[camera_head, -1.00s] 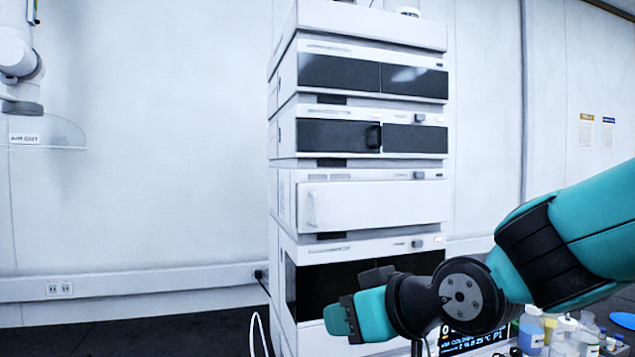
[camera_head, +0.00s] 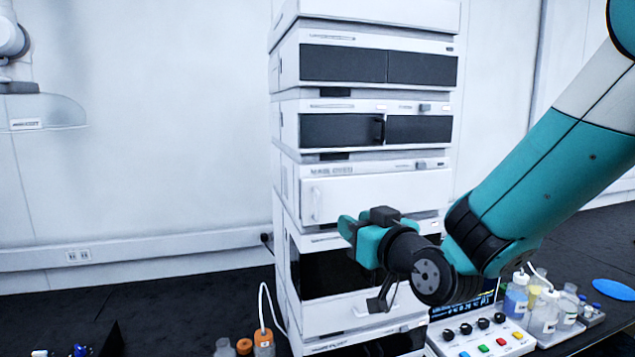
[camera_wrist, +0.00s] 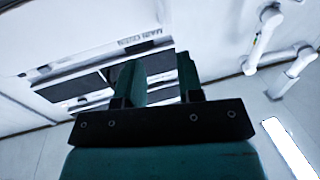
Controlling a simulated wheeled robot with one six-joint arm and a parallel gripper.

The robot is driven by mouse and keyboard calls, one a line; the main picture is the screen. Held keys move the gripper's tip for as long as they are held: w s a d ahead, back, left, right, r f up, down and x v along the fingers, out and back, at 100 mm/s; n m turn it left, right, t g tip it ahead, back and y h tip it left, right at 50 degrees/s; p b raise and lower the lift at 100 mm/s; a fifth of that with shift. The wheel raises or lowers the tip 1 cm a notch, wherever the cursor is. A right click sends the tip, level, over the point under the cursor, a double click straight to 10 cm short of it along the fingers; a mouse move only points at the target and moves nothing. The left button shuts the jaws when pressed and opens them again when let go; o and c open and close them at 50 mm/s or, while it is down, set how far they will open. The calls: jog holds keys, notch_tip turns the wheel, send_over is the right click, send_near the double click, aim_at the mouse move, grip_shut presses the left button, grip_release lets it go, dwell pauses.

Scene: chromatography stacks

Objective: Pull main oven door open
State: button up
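The main oven door (camera_head: 385,194) is a plain white panel in the middle of the stack, with a vertical white handle (camera_head: 315,204) near its left edge. The door looks shut. My gripper (camera_head: 345,230) is in front of the stack, at the height of the door's lower edge, below and to the right of the handle. It does not touch the handle. In the wrist view my gripper's two fingers (camera_wrist: 160,80) stand apart with nothing between them. An oven label (camera_wrist: 140,38) shows above them there; the handle is not clear in that view.
A unit with a dark window (camera_head: 330,272) is below the door, and a dark-panelled unit (camera_head: 340,130) is above. A control box with knobs (camera_head: 482,332) and several bottles (camera_head: 515,297) stand at lower right. Orange-capped bottles (camera_head: 263,342) stand at lower left.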

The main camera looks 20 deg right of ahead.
aim_at(319, 203)
jog(key=w+a+p, duration=0.1)
jog(key=w+p, duration=0.2)
jog(key=w, duration=0.1)
jog(key=w+p, duration=0.2)
jog(key=w, duration=0.2)
jog(key=w+a+p, duration=0.1)
jog(key=w+p, duration=0.2)
jog(key=w, duration=0.2)
jog(key=shift+a+r+p, duration=0.1)
jog(key=shift+a+p, duration=0.2)
jog(key=shift+a, duration=0.05)
jog(key=shift+w+a, duration=0.1)
jog(key=shift+w, duration=0.3)
grip_shut()
